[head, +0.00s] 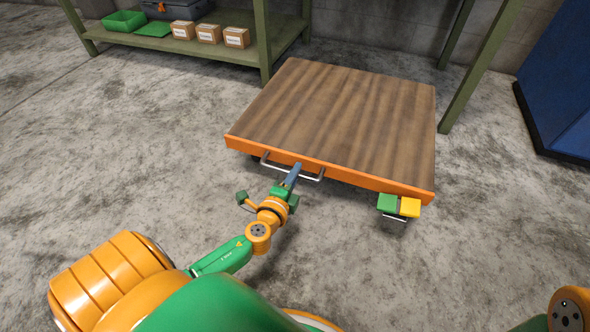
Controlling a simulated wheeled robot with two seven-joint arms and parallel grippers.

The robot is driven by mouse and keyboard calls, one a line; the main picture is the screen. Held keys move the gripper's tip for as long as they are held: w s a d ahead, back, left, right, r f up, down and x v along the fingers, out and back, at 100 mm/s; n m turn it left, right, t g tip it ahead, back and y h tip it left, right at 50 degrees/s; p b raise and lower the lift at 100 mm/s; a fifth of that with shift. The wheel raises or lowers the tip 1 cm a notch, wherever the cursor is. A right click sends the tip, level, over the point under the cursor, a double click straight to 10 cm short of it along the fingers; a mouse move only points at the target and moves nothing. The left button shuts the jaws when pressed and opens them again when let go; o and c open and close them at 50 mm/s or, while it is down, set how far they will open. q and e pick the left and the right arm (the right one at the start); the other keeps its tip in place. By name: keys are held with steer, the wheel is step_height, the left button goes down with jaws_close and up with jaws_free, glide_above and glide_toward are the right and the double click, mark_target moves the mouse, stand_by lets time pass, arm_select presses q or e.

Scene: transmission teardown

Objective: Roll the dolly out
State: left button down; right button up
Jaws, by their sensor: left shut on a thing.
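The dolly (345,120) is a low flat cart with a brown wooden deck and an orange front edge. It stands on the floor at the upper middle of the head view. A thin metal handle (310,178) sticks out from its front edge, left of centre. My left gripper (292,176) is at this handle and shut on it. The dolly's wheels are mostly hidden under the deck.
A green-framed shelf (225,50) stands behind left, with small cardboard boxes (209,33), a green bin (124,21) and a grey case. A green post (478,75) stands close to the dolly's right side. A blue cabinet (560,90) is far right. The floor in front is clear.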

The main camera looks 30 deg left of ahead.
arm_select(q)
steer(key=c, duration=0.8)
jaws_free()
steer(key=shift+c, duration=0.2)
steer(key=p+v, duration=0.1)
steer(key=v, duration=0.6)
